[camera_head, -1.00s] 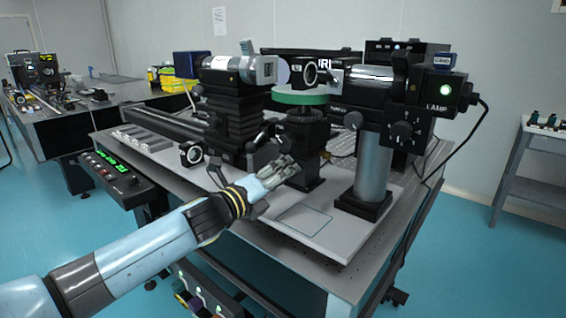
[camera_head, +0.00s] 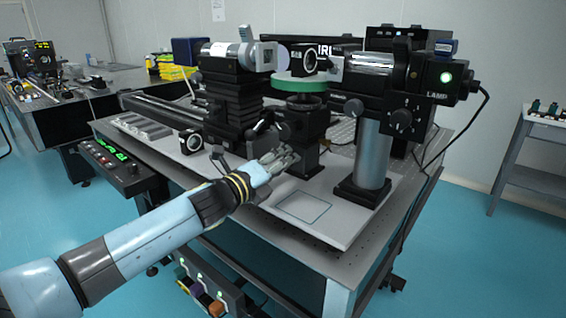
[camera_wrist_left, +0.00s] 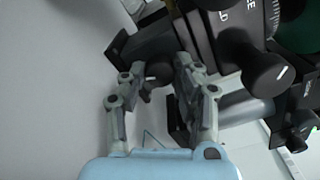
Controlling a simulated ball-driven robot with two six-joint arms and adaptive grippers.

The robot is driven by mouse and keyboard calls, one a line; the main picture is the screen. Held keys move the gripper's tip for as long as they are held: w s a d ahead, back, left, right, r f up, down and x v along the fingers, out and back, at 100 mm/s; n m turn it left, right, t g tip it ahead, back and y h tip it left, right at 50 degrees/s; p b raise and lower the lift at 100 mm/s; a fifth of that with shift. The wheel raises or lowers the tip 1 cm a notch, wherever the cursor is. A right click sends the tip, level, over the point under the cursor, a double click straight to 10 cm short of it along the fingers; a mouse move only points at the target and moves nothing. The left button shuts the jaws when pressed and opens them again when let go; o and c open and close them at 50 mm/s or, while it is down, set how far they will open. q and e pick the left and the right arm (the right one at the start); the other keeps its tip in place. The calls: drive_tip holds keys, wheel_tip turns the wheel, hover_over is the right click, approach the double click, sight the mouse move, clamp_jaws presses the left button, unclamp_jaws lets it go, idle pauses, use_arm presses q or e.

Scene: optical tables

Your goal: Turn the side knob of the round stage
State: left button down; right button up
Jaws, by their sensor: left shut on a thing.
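The round stage has a green rimmed top (camera_head: 300,84) on a black column in the middle of the bench in the head view. My left gripper (camera_head: 281,158) is at the lower front left of this column. In the left wrist view, a small dark side knob (camera_wrist_left: 158,74) sits between the fingers of my left gripper (camera_wrist_left: 160,72), which are shut on it. A larger dark knob with a white mark (camera_wrist_left: 268,71) is to the right of the fingers. In the head view the fingers hide the gripped knob. My right gripper is not in view.
A lamp housing (camera_head: 436,80) and its silver post (camera_head: 372,150) stand close to the right of the stage. A black stacked mount (camera_head: 232,105) stands to its left.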

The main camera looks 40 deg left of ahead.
use_arm(q)
drive_tip(key=c, duration=1)
unclamp_jaws()
drive_tip(key=shift+s+a, duration=0.15)
drive_tip(key=shift+s, duration=1.85)
drive_tip(key=shift+s+a, duration=0.2)
drive_tip(key=shift+s, duration=1.8)
drive_tip(key=shift+s+a, duration=0.15)
drive_tip(key=shift+s, duration=1.85)
